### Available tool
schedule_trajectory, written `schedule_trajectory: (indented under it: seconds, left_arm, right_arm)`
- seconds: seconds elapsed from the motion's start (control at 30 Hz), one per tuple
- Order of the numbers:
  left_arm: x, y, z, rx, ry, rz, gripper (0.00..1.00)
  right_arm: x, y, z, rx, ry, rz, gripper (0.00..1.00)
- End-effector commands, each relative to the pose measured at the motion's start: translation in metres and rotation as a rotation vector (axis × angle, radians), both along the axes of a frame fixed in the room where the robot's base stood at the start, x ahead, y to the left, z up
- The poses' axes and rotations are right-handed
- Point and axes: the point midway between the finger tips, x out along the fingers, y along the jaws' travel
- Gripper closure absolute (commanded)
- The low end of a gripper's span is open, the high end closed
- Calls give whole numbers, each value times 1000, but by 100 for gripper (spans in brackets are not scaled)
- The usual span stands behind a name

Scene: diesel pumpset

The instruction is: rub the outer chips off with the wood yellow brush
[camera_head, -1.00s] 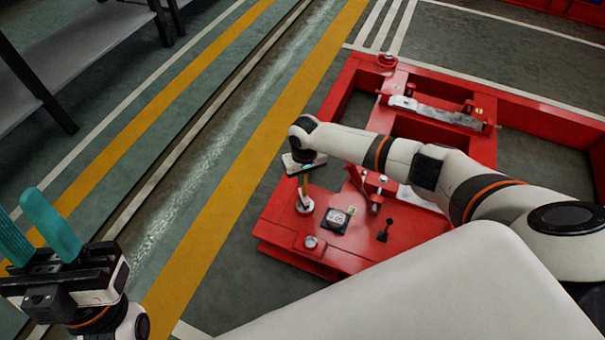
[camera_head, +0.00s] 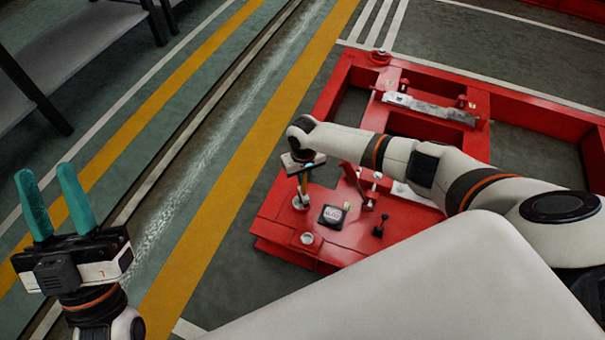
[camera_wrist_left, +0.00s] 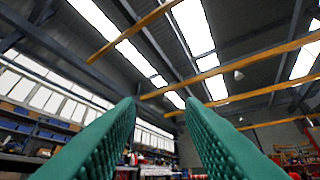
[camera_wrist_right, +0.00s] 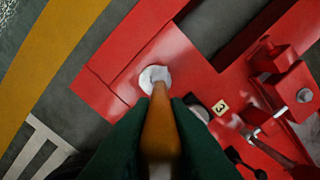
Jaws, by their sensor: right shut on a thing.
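The brush (camera_wrist_right: 160,128) has an orange-brown handle, held between the dark green fingers of my right gripper (camera_head: 304,176). In the right wrist view its far end points at a round whitish spot (camera_wrist_right: 153,77) on the red frame. I cannot tell bristles from the spot there, or whether they touch. In the head view the brush stands nearly upright over the near left corner of the red frame (camera_head: 275,222). No separate chips can be made out. My left gripper (camera_head: 46,172) is open and empty, its teal fingers pointing up, far left of the frame.
A black square part (camera_head: 332,216) and a small black lever (camera_head: 380,226) stand on the frame right of the brush. A metal bar (camera_head: 430,108) lies farther back. A grey shelf (camera_head: 90,45) is at upper left. The striped floor between is clear.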

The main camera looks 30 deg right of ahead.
Motion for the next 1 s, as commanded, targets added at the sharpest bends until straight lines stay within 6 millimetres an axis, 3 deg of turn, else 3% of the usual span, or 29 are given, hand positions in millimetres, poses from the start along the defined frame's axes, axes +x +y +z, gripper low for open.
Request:
schedule_trajectory:
  seconds: [0.37, 1.0]
  left_arm:
    - [9, -1, -6, 22, 73, 4, 65]
    - [34, -3, -35, 93, 316, 18, 65]
  right_arm:
    - [-1, -2, 1, 1, -1, -1, 100]
    - [-8, -7, 0, 1, -1, 0, 100]
